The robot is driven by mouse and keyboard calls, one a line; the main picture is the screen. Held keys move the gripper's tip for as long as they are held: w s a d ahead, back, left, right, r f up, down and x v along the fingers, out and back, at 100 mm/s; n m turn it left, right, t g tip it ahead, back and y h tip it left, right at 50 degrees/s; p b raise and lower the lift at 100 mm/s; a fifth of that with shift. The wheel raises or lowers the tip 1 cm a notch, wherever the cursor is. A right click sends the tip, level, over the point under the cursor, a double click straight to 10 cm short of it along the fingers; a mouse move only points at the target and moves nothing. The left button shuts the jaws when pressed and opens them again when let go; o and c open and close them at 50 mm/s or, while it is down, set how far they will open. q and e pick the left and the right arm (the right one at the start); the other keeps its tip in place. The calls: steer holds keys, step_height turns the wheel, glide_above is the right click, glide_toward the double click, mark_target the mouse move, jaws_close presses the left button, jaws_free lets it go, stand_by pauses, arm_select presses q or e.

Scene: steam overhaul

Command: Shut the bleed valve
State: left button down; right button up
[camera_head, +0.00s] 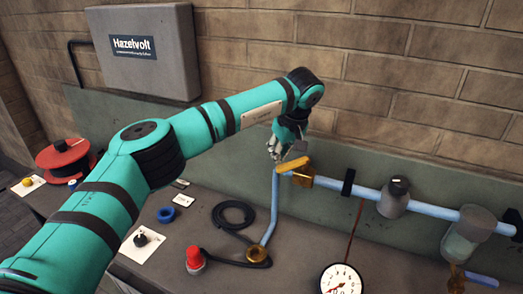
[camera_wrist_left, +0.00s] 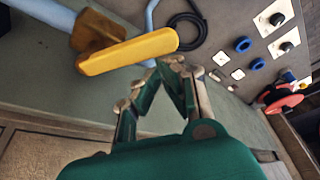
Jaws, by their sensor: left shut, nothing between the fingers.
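The valve with a yellow lever (camera_head: 292,163) and a brass body (camera_head: 302,178) sits on the light blue pipe, where it bends down to the bench; I take it as the bleed valve. In the left wrist view its yellow lever (camera_wrist_left: 130,53) crosses the upper left, with the brass body (camera_wrist_left: 97,32) at its end. My left gripper (camera_head: 274,153) is shut and empty, just beside the lever's free end. In the left wrist view its fingertips (camera_wrist_left: 172,64) are close to the lever's tip; I cannot tell whether they touch. The right gripper is not in view.
The blue pipe (camera_head: 365,193) runs right along the wall past a grey fitting (camera_head: 393,199). A pressure gauge (camera_head: 341,280), a red knob (camera_head: 194,258) and a black hose (camera_head: 232,214) are on the bench. A grey Hazelvolt box (camera_head: 145,52) hangs on the wall.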

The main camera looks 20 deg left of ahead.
arm_select(q)
steer(key=shift+s+d+b, duration=0.35)
steer(key=shift+s+d, duration=0.3)
steer(key=shift+s, duration=0.35)
steer(key=shift+s+d+b, duration=0.3)
steer(key=shift+s+d, duration=0.3)
steer(key=shift+d, duration=0.1)
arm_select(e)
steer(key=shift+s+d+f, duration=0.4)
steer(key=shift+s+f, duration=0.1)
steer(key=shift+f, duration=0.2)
arm_select(q)
steer(key=shift+d, duration=0.1)
steer(key=p, duration=0.6)
glide_toward(287, 167)
steer(key=w+d+r, duration=0.1)
steer(key=r, duration=0.1)
steer(key=shift+d+f, duration=0.15)
steer(key=shift+d, duration=0.1)
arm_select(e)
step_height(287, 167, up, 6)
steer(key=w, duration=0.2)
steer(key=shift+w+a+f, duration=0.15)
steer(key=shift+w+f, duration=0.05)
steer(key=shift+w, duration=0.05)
arm_select(q)
steer(key=shift+s, duration=0.15)
